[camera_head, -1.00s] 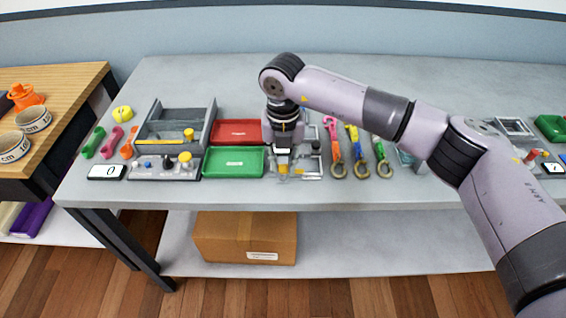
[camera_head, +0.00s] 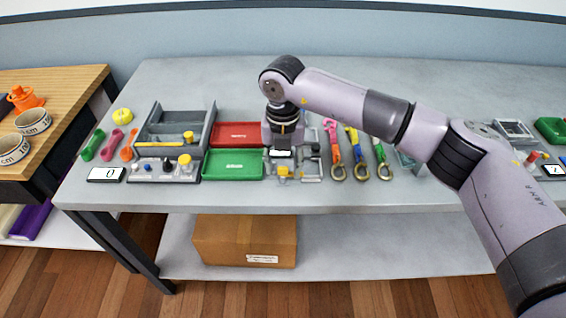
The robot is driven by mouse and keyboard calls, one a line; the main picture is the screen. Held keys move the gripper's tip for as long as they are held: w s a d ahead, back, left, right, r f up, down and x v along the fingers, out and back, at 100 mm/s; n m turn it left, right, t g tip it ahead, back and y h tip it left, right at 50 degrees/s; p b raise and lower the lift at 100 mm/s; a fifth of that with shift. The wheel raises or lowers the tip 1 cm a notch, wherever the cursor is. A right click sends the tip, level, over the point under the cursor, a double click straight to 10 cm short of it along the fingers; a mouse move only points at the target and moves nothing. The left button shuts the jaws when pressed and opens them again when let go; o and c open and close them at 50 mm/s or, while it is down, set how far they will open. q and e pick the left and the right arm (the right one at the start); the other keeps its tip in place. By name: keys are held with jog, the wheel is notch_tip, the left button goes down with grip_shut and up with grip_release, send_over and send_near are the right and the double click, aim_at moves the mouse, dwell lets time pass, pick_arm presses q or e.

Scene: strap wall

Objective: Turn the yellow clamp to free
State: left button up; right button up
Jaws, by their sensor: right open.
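A small yellow piece (camera_head: 284,171), which looks like the clamp, sits on a grey metal fixture (camera_head: 311,172) near the front of the table. Its exact shape and angle are too small to tell. My right gripper (camera_head: 282,153) points down just behind and above it, open and apparently empty. The gripper hides part of the fixture behind the yellow piece. I cannot tell whether the fingertips touch the fixture. My left gripper is not in view.
A red tray (camera_head: 236,133) and a green tray (camera_head: 234,164) lie left of the fixture. Pink, yellow and green straps with rings (camera_head: 337,172) lie close on its right. A grey box (camera_head: 172,128) stands further left. The table's back strip is clear.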

aim_at(283, 168)
notch_tip(283, 168, up, 12)
dwell(0.6)
jog(key=shift+f, duration=0.1)
dwell(0.4)
